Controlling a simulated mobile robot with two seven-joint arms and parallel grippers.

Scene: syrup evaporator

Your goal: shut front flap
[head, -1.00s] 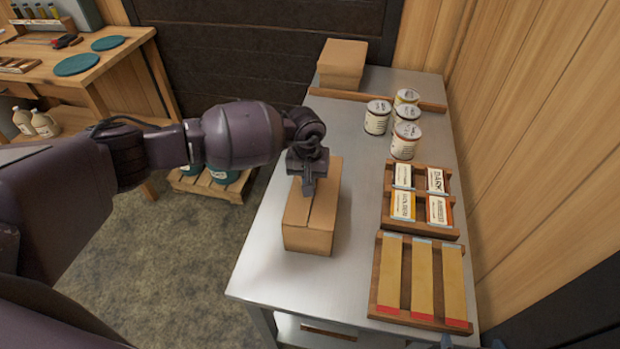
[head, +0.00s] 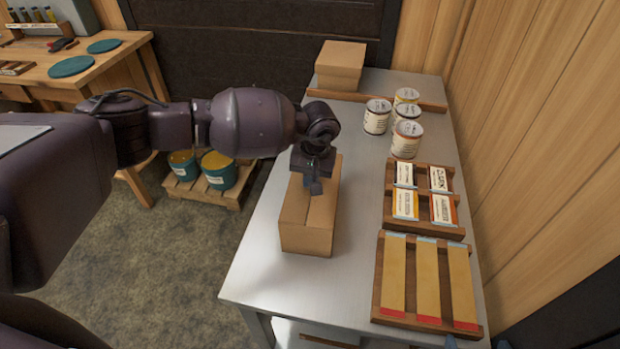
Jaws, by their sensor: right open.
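A brown cardboard box (head: 306,238) stands on the metal table, in the middle of the head view. The near part of its top (head: 296,208) looks flat, with a seam running along it, and no flap visibly stands up there. My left gripper (head: 314,188) points down over the box's top and hides its middle and part of its far end. Its fingertips are at or just above the cardboard; I cannot tell whether they touch or how far apart they are. Only the tips of my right gripper (head: 475,343) show at the bottom edge, apart and empty.
A second carton (head: 341,65) stands at the table's far end behind a wooden strip (head: 352,97). Several cans (head: 407,139) and two wooden racks (head: 462,236) (head: 378,290) line the right side. Bare metal (head: 258,255) lies left of the box.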

